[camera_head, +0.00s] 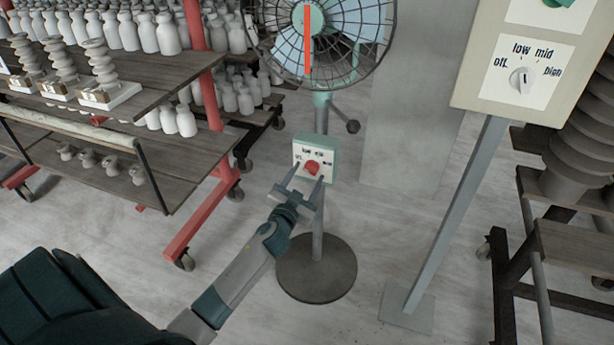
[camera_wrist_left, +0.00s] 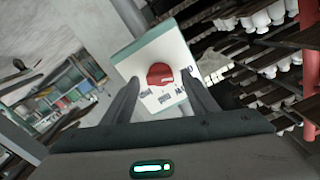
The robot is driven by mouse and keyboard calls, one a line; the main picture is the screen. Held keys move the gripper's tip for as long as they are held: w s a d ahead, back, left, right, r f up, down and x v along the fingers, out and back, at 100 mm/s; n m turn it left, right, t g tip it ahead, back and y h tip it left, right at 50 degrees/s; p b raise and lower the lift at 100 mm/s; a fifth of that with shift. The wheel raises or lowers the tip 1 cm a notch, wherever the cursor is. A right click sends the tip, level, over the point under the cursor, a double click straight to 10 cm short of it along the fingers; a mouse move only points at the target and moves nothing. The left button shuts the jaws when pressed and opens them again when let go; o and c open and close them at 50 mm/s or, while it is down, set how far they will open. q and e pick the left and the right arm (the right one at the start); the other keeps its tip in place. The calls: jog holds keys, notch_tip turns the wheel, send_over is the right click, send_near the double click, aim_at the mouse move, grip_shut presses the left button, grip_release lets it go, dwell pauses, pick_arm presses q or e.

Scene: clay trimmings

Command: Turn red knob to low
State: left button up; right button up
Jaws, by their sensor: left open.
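The red knob (camera_head: 312,167) sits on the white face of a small green-edged control box (camera_head: 331,148) on the fan's stand. Dark setting words are printed above the knob, too small to read surely. The knob also shows in the left wrist view (camera_wrist_left: 160,74), in line with the gap between the fingers. My left gripper (camera_head: 306,182) is open in front of the box, one finger on each side of the knob. In the left wrist view the open fingers (camera_wrist_left: 163,88) reach toward the box face. I cannot tell whether they touch the knob. My right gripper is out of view.
The fan (camera_head: 318,35) stands on a round dark base (camera_head: 316,268). A larger panel with a white knob (camera_head: 522,80) stands on a grey post at the right. Wheeled shelves (camera_head: 130,110) of pale pottery fill the left. Another rack (camera_head: 560,240) stands at far right.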

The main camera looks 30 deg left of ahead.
pick_arm(q)
jog(key=shift+w, duration=0.2)
jog(key=shift+c, duration=0.7)
jog(key=c, duration=0.9)
